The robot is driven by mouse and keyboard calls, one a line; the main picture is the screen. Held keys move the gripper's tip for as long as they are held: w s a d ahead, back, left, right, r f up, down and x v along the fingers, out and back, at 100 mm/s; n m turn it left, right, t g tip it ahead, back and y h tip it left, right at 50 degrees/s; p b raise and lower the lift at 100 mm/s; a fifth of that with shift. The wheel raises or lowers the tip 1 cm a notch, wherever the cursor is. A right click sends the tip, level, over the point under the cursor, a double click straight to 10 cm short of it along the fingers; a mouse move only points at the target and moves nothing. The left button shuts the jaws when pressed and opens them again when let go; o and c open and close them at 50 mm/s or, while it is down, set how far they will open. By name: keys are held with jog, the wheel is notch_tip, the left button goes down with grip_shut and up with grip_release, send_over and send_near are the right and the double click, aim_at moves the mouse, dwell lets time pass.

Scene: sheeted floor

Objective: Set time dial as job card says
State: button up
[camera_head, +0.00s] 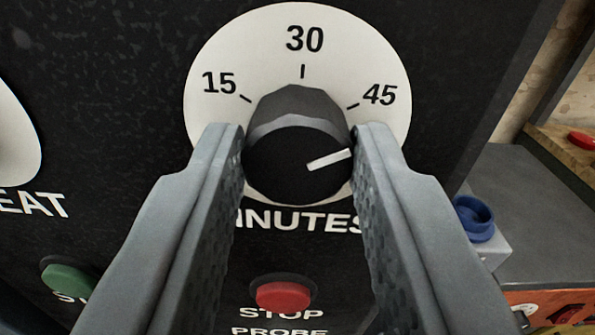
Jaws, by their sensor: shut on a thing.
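The time dial is a black faceted knob (298,150) on a round white plate (225,55) marked 15, 30 and 45, with the word MINUTES below, partly covered. The knob's white pointer line (329,160) points right and slightly up, roughly in line with the tick by 45. My gripper (298,155) is shut on the knob, one finger on its left side and one on its right. The lower part of the plate is hidden behind the knob and fingers. No job card shows in this view.
A red STOP button (283,295) sits below the knob, between my fingers. A green button (68,280) is at the lower left. Part of another white dial (15,140) shows at the left edge. A blue round object (474,218) stands right of the panel.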

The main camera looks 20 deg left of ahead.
jog(key=shift+n, duration=0.5)
jog(key=n, duration=0.5)
jog(key=shift+n, duration=0.3)
jog(key=n, duration=0.3)
jog(key=shift+n, duration=0.4)
jog(key=n, duration=0.3)
jog(key=shift+n, duration=0.3)
jog(key=n, duration=0.5)
jog(key=shift+f, duration=0.1)
jog(key=shift+f+n, duration=0.1)
jog(key=shift+n, duration=2.4)
jog(key=o, duration=1)
